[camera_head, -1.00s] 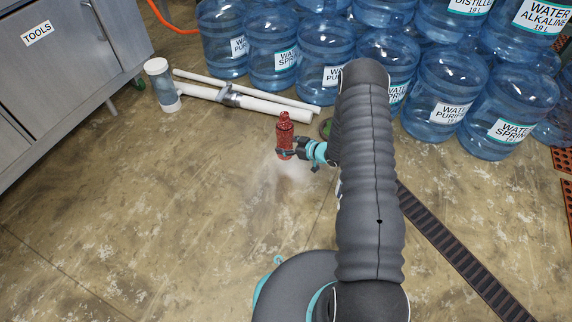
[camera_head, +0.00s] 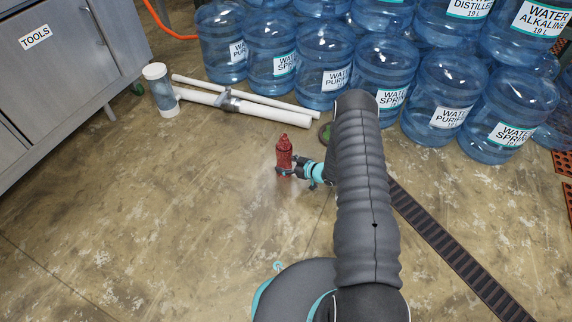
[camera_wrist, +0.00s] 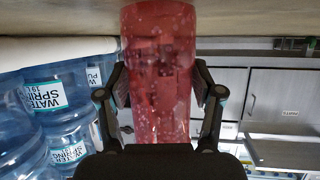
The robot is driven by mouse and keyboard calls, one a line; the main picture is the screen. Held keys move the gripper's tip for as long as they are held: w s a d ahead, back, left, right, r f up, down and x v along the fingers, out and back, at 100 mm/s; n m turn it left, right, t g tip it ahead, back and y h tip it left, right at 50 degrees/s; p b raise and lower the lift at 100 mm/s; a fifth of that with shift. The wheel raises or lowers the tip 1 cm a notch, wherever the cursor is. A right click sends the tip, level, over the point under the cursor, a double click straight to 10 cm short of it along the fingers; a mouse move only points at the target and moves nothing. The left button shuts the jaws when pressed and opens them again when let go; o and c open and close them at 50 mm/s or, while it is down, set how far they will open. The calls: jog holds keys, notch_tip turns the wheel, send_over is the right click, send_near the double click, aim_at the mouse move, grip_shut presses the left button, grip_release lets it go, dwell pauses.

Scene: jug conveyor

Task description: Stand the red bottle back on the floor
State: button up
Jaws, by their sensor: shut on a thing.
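The red bottle (camera_head: 284,154) is upright in the head view, at or very close to the floor; I cannot tell whether its base touches. My gripper (camera_head: 285,171) comes from the right and is shut around the lower part of the bottle. In the wrist view, which is upside down, the red bottle (camera_wrist: 160,75) stands between the two dark fingers of my gripper (camera_wrist: 163,95). Its far end in that view reaches the floor strip at the top edge.
Several blue water jugs (camera_head: 325,65) stand at the back. A grey tool cabinet (camera_head: 55,65) is at the left. The floor (camera_head: 150,220) in front is clear.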

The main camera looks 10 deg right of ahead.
jog(key=shift+f, duration=0.2)
jog(key=o, duration=1.5)
jog(key=shift+c, duration=0.2)
